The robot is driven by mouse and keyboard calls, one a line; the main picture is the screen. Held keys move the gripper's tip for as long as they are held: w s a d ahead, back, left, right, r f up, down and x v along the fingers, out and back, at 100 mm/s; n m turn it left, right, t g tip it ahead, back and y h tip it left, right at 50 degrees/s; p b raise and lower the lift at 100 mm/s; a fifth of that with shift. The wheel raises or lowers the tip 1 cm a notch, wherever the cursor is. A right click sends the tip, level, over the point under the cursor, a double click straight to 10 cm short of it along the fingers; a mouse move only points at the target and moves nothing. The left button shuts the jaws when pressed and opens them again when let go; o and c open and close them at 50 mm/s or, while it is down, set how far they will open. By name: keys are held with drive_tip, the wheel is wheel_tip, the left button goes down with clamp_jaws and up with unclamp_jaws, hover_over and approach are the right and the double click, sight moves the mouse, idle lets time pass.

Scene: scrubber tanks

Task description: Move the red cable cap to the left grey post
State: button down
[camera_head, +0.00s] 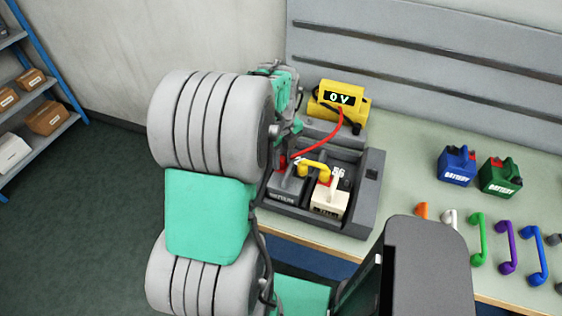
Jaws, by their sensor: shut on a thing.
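The red cable cap (282,161) is at the end of a red cable (327,144) that runs from the yellow meter, at the left edge of the grey battery. My gripper (283,150) is shut on the cap, mostly hidden behind my own arm. A grey battery (286,190) and a cream battery (328,200) stand side by side in a dark tray (366,192). A yellow link (314,167) bridges their tops. I cannot make out the left grey post; my arm covers the tray's left side.
The yellow meter (346,98) reads "0 V" behind the tray. A blue battery (457,165) and a green battery (500,176) stand on the bench to the right. Several coloured links, including a green one (478,240), lie in front of them. Bench between tray and batteries is clear.

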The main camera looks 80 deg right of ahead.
drive_tip(key=shift+r, duration=0.15)
drive_tip(key=shift+r+p, duration=2.1)
drive_tip(key=shift+r, duration=0.8)
drive_tip(key=shift+d, duration=0.15)
drive_tip(key=p, duration=0.3)
hover_over(309, 118)
drive_tip(key=shift+f, duration=0.1)
drive_tip(key=shift+f+b, duration=1.7)
drive_tip(key=shift+f, duration=1.8)
drive_tip(key=shift+f, duration=0.1)
